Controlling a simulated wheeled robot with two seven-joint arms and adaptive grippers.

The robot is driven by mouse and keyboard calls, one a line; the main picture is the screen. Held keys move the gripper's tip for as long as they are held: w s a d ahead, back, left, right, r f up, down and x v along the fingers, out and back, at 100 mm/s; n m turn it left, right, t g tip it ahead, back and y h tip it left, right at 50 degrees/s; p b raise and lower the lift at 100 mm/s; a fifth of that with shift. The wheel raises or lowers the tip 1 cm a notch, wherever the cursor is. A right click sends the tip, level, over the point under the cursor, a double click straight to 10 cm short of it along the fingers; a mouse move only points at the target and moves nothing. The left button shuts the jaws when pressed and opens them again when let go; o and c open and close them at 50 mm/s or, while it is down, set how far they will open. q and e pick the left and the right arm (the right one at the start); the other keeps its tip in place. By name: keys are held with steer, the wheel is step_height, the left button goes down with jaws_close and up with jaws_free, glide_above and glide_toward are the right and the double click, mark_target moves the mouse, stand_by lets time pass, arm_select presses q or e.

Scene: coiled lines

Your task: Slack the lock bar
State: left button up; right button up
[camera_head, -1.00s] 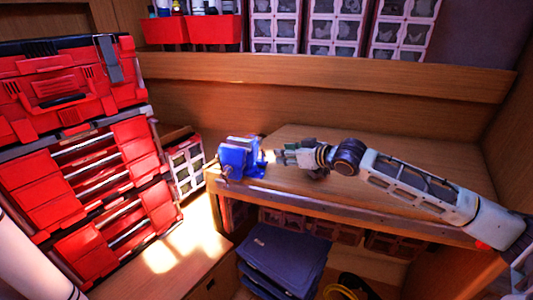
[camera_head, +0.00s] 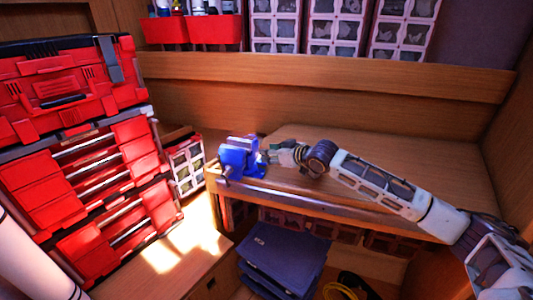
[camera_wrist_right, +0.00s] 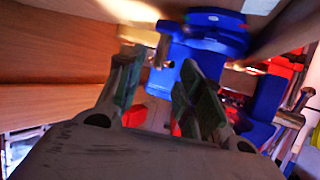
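A blue vise (camera_head: 240,157) sits at the left front corner of the wooden workbench. In the right wrist view the vise (camera_wrist_right: 212,40) fills the upper middle and right, seen from close by. A short metal bar (camera_wrist_right: 160,52) shows on its left side, beyond the fingers. A longer metal handle (camera_wrist_right: 289,119) sticks out at the right. I cannot tell for sure which is the lock bar. My right gripper (camera_head: 270,154) is just right of the vise. Its green-padded fingers (camera_wrist_right: 160,95) are apart with nothing between them. My left gripper is out of view.
Red tool drawers (camera_head: 90,170) stand at the left. The workbench (camera_head: 400,155) is clear behind my right arm. Dark blue folded or stacked items (camera_head: 280,258) lie below the bench front. Red bins (camera_head: 190,30) and clear drawer units (camera_head: 335,28) are on the shelf above.

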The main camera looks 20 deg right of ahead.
steer(key=shift+x, duration=1.15)
steer(key=shift+c, duration=0.3)
